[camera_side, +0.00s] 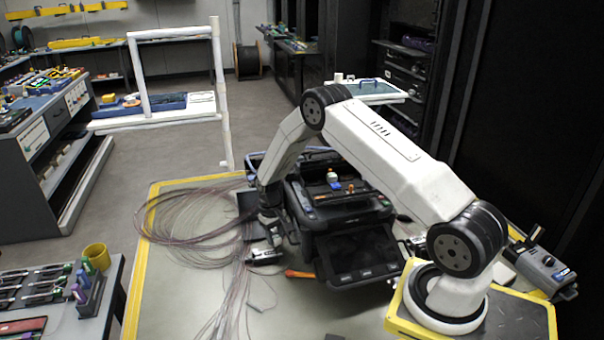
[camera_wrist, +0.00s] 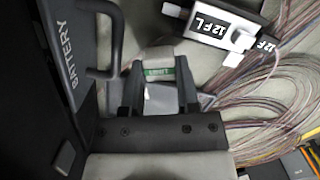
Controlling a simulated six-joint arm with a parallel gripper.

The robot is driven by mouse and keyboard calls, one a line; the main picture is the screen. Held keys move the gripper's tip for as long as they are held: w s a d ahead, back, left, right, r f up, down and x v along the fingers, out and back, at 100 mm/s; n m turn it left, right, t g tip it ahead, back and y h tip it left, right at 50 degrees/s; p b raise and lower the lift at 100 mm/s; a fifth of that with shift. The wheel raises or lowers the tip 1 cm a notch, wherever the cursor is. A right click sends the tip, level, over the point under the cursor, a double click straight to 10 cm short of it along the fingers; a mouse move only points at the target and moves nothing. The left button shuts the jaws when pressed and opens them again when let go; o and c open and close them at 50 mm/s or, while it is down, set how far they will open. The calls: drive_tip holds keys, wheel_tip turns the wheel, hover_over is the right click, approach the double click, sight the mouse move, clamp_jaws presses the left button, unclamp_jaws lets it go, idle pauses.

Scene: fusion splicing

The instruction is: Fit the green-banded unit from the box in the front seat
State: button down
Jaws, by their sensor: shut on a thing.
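The green-banded unit (camera_wrist: 160,74) is a pale grey block with a green label band. In the wrist view it sits between the fingertips of my gripper (camera_wrist: 160,84), which is shut on it. In the side view my gripper (camera_side: 269,222) is low at the left side of the dark splicing machine (camera_side: 330,222); the unit cannot be made out there. In the wrist view the machine's side, marked BATTERY (camera_wrist: 70,55), with a dark handle (camera_wrist: 105,40), is close to the left of my gripper. I cannot pick out the front seat or the box with certainty.
A black-and-white piece marked 12 FL (camera_wrist: 212,28) lies right of the unit, beside loose fibre bundles (camera_wrist: 265,110). In the side view fibre coils (camera_side: 190,215) cover the left of the table.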

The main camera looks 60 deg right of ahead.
drive_tip(key=shift+f, duration=0.5)
drive_tip(key=shift+f, duration=0.1)
drive_tip(key=c, duration=0.6)
unclamp_jaws()
drive_tip(key=r, duration=0.4)
drive_tip(key=w+r, duration=0.1)
drive_tip(key=r, duration=0.7)
drive_tip(key=shift+w+d+r, duration=0.1)
drive_tip(key=shift+w+d, duration=0.05)
drive_tip(key=shift+d, duration=0.1)
